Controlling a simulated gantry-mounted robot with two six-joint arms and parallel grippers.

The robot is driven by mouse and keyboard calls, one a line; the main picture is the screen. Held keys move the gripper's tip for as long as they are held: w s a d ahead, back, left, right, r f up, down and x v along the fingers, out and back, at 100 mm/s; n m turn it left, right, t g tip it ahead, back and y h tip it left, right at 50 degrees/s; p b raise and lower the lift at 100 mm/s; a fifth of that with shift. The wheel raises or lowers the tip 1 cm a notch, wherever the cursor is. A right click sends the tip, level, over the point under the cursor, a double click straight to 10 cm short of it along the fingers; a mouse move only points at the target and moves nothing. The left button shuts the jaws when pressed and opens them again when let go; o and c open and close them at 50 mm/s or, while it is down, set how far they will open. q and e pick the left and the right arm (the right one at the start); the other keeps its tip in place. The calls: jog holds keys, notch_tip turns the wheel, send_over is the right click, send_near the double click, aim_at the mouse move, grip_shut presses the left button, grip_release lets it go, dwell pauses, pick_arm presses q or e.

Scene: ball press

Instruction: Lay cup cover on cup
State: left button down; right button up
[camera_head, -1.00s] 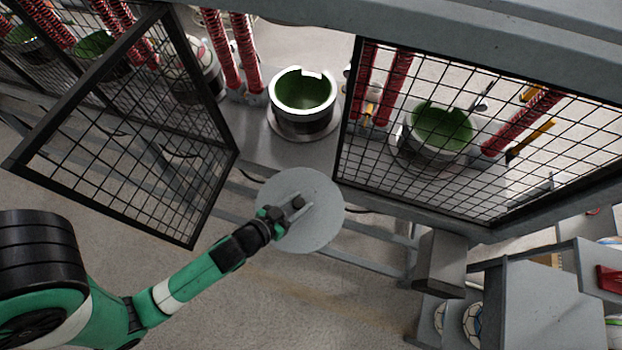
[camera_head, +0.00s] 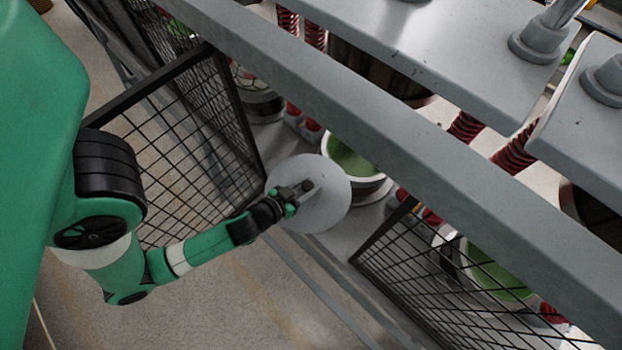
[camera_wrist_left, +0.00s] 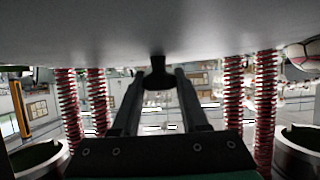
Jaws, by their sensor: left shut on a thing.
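The cup cover (camera_head: 330,199) is a flat round pale-grey disc with a small dark knob. My left gripper (camera_head: 303,190) is shut on the knob and holds the disc up in the doorway between the mesh panels. In the left wrist view, the fingers (camera_wrist_left: 160,84) close on the dark knob under the cover's grey surface (camera_wrist_left: 160,35). The cup (camera_head: 352,160) has a silver rim and green inside, and stands just beyond the disc, which hides part of it. The cover is apart from its rim or overlaps it only in the picture; I cannot tell the gap.
A grey beam (camera_head: 400,130) crosses above the cup. An open mesh door (camera_head: 180,140) stands left and a mesh panel (camera_head: 430,280) right. Another green cup (camera_head: 497,278) sits behind the right panel. Red springs (camera_head: 465,127) and grey press plates are at the back.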

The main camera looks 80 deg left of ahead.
aim_at(333, 167)
pick_arm(q)
jog(key=shift+r, duration=0.15)
jog(key=shift+w+a+r, duration=0.1)
jog(key=shift+w, duration=0.1)
jog(key=w+a+p, duration=0.1)
jog(key=w, duration=0.1)
jog(key=w+a+p, duration=0.2)
jog(key=shift+w+a, duration=0.1)
jog(key=shift+w, duration=0.1)
jog(key=w+a, duration=0.1)
jog(key=w, duration=0.1)
jog(key=w+a, duration=0.2)
jog(key=shift+w, duration=0.25)
jog(key=w+a+f+b, duration=0.2)
jog(key=w+a+b, duration=0.6)
jog(key=w, duration=0.4)
jog(key=shift+a+f, duration=0.25)
jog(key=shift+f, duration=0.1)
jog(key=shift+f+b, duration=1.05)
dwell(0.4)
